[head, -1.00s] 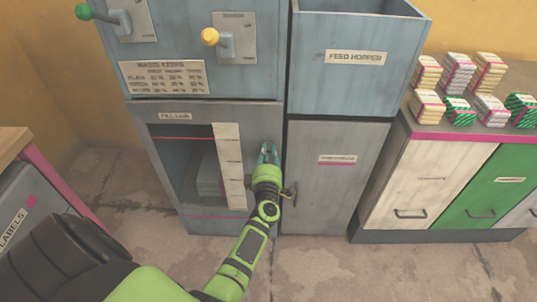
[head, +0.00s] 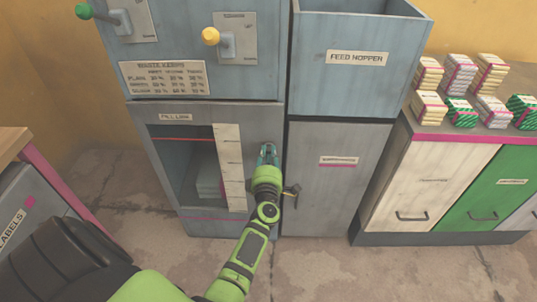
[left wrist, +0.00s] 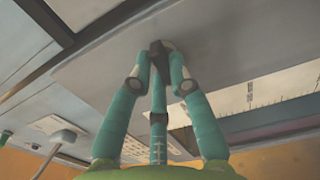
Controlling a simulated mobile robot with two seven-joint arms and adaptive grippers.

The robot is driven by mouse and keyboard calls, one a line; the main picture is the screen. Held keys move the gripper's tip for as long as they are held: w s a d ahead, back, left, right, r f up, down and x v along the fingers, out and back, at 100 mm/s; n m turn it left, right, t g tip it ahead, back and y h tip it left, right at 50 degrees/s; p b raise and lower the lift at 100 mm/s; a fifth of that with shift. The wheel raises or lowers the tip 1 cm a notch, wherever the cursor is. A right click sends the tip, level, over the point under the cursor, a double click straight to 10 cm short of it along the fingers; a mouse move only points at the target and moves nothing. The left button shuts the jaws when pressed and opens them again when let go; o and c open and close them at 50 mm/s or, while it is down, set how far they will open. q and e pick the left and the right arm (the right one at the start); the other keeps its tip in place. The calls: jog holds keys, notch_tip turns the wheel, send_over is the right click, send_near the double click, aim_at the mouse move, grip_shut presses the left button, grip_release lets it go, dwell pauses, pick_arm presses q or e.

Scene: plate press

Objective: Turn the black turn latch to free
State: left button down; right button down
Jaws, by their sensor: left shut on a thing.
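The black turn latch (left wrist: 157,48) shows in the left wrist view, on the grey panel between my teal fingertips. My left gripper (left wrist: 160,62) is shut on it. In the head view my left gripper (head: 267,154) is at the right side of the grey front of the machine, just right of the pale scale strip. There the fingers largely hide the latch, and I cannot read its angle. My right gripper is in neither view.
The open window (head: 195,170) with a pale stack inside is left of my gripper. A grey door (head: 335,190) under the feed hopper (head: 355,75) is to the right, with a small dark handle (head: 292,191) close to my wrist. Stacked bundles (head: 460,110) top the bins at right.

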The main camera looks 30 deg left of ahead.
pick_arm(q)
jog(key=c, duration=1.3)
grip_release()
jog(key=shift+o, duration=0.8)
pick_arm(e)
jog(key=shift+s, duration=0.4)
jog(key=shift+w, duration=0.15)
